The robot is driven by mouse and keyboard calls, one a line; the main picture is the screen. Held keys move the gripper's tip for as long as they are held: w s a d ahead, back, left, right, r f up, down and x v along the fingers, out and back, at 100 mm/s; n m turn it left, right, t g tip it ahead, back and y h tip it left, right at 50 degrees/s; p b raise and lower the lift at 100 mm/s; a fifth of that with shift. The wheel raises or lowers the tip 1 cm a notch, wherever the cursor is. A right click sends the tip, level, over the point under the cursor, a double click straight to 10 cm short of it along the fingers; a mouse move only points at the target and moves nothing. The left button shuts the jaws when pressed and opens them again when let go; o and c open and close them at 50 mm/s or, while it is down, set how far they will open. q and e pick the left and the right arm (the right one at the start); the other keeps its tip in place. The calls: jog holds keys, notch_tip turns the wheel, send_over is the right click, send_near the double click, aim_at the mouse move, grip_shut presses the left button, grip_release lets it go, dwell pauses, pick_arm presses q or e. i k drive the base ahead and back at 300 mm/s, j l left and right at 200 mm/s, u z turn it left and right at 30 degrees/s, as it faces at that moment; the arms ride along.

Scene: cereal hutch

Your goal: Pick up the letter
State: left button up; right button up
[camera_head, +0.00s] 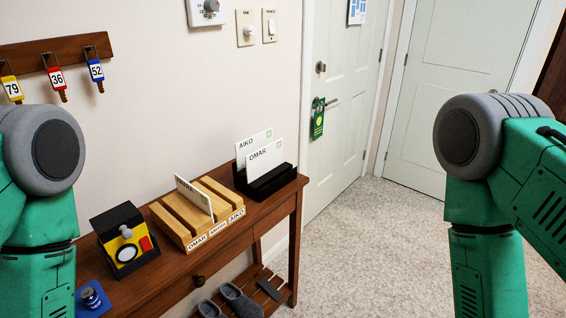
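Three white letters or cards show on the wooden console table (270,212). One marked AIKO (243,146) and one marked OMAR (267,158) stand upright in a black holder (284,180) at the table's right end. A third white letter (194,196) stands tilted in a slot of the light wooden sorter (164,222), whose front labels include OMAR and AIKO. The middle label is too small to read. My green arms show at the left and right edges. Neither gripper is in view.
A yellow and black box (125,240) stands left of the sorter, with a blue item (91,299) nearer. Numbered key tags (56,78) hang from a wall rack. Grey slippers (240,300) lie on the low shelf. Carpet right of the table is clear before the doors (343,85).

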aim_at(262, 161)
jog(key=u, duration=0.45)
jog(key=i+l+u, duration=0.1)
jog(key=u, duration=0.3)
jog(key=i+u, duration=0.1)
jog(key=u, duration=0.35)
jog(key=l+u, duration=0.15)
jog(key=u, duration=0.25)
jog(key=i+l+u, duration=0.1)
jog(key=l+u, duration=0.4)
jog(key=l+z, duration=0.3)
jog(key=l, duration=0.45)
jog(key=l+z, duration=0.35)
jog(key=l, duration=0.4)
